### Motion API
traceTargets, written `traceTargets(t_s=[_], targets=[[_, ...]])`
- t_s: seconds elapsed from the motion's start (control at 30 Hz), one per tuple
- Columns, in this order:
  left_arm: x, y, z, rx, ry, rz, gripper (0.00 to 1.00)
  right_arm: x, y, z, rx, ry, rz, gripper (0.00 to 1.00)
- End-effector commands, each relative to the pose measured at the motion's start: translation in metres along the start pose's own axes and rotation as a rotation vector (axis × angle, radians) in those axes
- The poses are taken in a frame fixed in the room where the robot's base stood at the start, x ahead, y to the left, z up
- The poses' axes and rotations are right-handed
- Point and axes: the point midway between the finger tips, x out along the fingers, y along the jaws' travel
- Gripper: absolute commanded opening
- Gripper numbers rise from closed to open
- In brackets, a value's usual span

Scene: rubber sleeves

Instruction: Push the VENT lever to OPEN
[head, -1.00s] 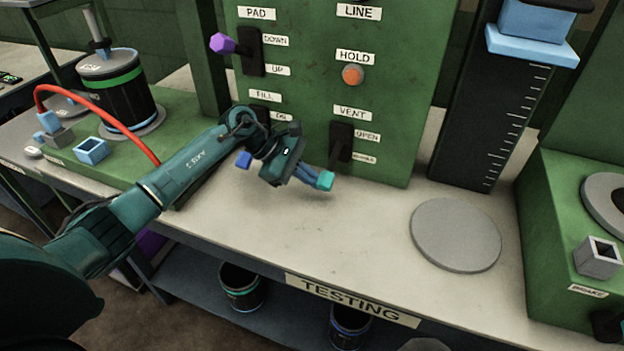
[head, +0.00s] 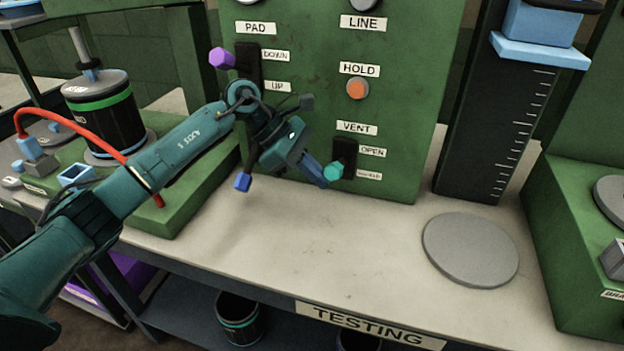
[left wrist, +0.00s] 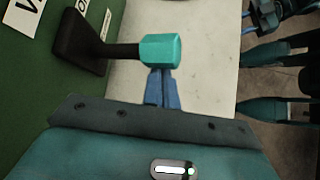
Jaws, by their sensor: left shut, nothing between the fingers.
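The VENT lever has a teal knob (head: 334,170) and a dark slot plate on the green panel. Its knob sits low beside the labels, between the height of the OPEN label (head: 372,152) and the partly blurred label below it. In the left wrist view the lever's knob (left wrist: 161,49) stands out from the panel on a dark rod. My left gripper (head: 320,180) is shut and empty. Its blue fingertips (left wrist: 161,73) are at the underside of the knob, touching or very close.
A purple-knobbed PAD lever (head: 222,57) and a blue-knobbed lever (head: 243,182) are near my left arm. An orange HOLD button (head: 357,88) is above VENT. A grey disc (head: 470,249) lies on the bench at right. The bench (head: 330,250) below the panel is clear.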

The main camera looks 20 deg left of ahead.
Motion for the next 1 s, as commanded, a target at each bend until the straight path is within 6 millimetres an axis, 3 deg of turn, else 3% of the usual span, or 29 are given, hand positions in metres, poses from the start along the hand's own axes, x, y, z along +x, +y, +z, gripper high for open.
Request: traceTargets(t_s=[1.0], targets=[[-0.012,0.002,0.011,0.002,-0.003,0.004,0.0,-0.001,0.001,0.001,0.009,-0.01,0.007,0.36]])
